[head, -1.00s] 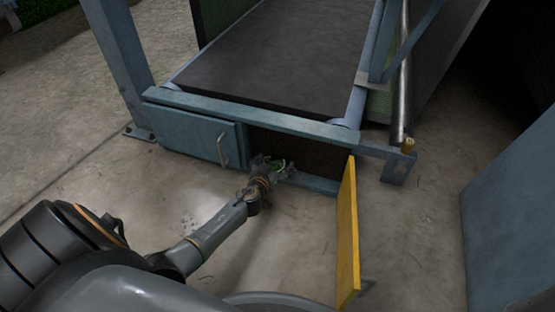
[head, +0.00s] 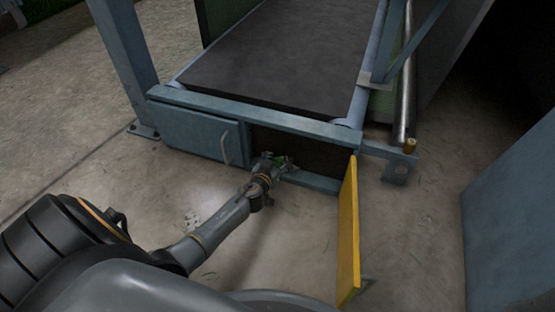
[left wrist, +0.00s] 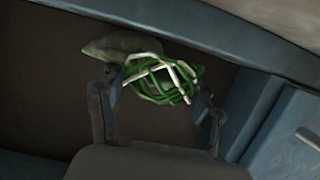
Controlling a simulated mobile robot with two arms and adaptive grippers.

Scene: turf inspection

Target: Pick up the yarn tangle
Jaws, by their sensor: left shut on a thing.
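The yarn tangle (left wrist: 160,84) is a loose ball of green and white strands. In the left wrist view it sits between the two fingers of my left gripper (left wrist: 155,92), which is shut on it. In the head view the left gripper (head: 272,162) is at the mouth of the open compartment under the belt frame, with a little green of the tangle (head: 280,163) showing. My right gripper is not in view.
A grey-green lump (left wrist: 108,45) lies behind the tangle in the dark compartment. The yellow door (head: 348,235) stands open to the right. A closed blue door (head: 196,136) with a handle is on the left. The frame's top beam (head: 255,116) runs above the opening.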

